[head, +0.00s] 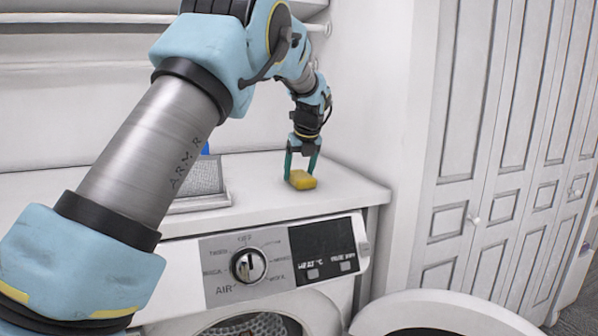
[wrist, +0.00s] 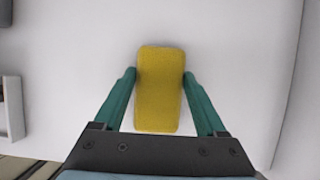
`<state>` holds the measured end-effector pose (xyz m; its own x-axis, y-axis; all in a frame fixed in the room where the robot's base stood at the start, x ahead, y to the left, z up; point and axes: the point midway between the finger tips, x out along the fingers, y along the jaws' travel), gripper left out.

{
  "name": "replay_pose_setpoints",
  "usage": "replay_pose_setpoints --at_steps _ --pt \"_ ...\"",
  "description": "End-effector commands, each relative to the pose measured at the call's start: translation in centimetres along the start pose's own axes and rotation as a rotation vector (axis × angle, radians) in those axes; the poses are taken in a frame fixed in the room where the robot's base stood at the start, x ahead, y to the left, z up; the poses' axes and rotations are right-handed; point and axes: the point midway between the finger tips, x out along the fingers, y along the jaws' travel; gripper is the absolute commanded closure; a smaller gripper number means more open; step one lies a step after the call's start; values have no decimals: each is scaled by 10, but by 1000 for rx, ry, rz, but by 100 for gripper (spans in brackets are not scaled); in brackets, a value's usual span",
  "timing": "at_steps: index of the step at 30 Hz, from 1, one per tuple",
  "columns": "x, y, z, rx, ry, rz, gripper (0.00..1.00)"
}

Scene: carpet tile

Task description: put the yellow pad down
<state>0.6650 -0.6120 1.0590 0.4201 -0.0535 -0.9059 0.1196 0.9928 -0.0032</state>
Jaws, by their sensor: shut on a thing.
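The yellow pad (head: 302,180) is a small rounded block low over the white top of the washing machine, near its right end. In the wrist view the pad (wrist: 160,88) stands lengthwise between my two green fingers. My gripper (head: 302,166) points down and is shut on the pad, one finger on each side. I cannot tell whether the pad's underside touches the white top (head: 262,200).
A grey mesh box (head: 205,178) with something blue behind it stands left of the pad. The white top's front edge is close. The machine's round door (head: 450,312) hangs open below. White folding doors (head: 500,140) stand at the right. The top around the pad is clear.

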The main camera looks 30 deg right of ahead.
Motion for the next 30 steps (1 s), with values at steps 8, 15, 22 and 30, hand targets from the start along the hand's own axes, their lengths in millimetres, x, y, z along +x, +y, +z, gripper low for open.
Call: replay_pose_setpoints --at_steps 8,15,22,30 --pt "2 0 -1 0 0 0 5" --pt "2 0 -1 0 0 0 0" --pt "-15 -1 1 -1 -2 -4 0" --pt "-71 -1 1 -1 -3 -4 0"
